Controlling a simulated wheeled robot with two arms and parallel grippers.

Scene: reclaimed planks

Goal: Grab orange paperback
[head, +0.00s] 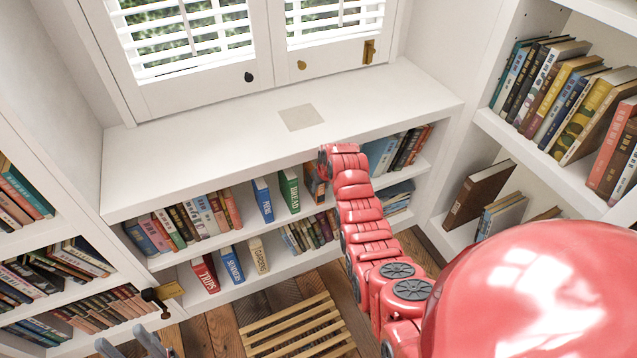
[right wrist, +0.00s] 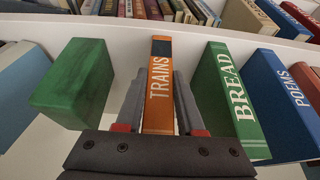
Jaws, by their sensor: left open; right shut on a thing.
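The orange paperback (right wrist: 160,80), with TRAINS on its spine, stands upright on the shelf in the right wrist view. In the head view only part of the orange paperback (head: 314,184) shows beside my red right arm. My right gripper (right wrist: 159,102) is shut on the orange paperback, with one grey finger along each side of it. In the head view my arm mostly hides this gripper. My left gripper (head: 130,346) is open and empty at the lower left of the head view, far from the book.
The green BREAD book (head: 289,190) and blue POEMS book (head: 262,200) stand close by on the same shelf. A wooden slatted piece (head: 296,328) lies below.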

